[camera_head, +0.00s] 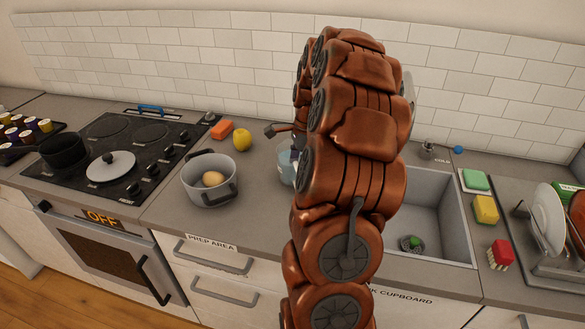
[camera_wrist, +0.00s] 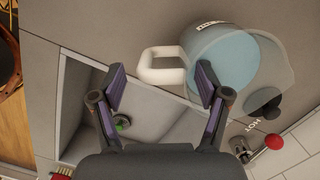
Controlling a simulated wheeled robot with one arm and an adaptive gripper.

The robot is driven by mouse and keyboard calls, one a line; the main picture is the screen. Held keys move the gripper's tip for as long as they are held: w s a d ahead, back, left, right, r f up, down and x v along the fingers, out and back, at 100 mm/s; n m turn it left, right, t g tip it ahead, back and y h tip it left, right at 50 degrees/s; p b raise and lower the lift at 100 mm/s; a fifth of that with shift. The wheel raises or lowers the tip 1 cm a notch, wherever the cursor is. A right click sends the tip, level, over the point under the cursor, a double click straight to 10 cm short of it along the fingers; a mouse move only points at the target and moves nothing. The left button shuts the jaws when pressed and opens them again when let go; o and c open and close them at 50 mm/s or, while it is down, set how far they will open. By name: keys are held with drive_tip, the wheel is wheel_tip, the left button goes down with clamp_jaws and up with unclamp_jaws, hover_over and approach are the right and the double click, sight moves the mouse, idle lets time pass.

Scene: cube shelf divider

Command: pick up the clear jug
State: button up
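The clear jug (camera_wrist: 262,75) is at the upper right of the wrist view, with pale blue inside, a white handle (camera_wrist: 146,66) and a small label. In the head view a strip of the jug (camera_head: 286,165) shows on the counter by the sink; my arm hides the rest. My gripper (camera_wrist: 161,82) is open and empty, its two fingers spread apart. In the wrist view the handle lies between and just ahead of the fingertips, and the right fingertip overlaps the jug's side. I cannot tell whether they touch.
The sink (camera_head: 432,215) holds a small green item (camera_head: 411,243). A red tap knob (camera_wrist: 274,142) is near the jug. A grey pot (camera_head: 208,192), a yellow fruit (camera_head: 242,139) and an orange block (camera_head: 222,129) stand left. Sponges (camera_head: 485,209) and a dish rack (camera_head: 550,265) are right.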

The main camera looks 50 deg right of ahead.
drive_tip(key=c, duration=1.1)
drive_tip(key=shift+c, duration=0.2)
drive_tip(key=shift+r, duration=0.1)
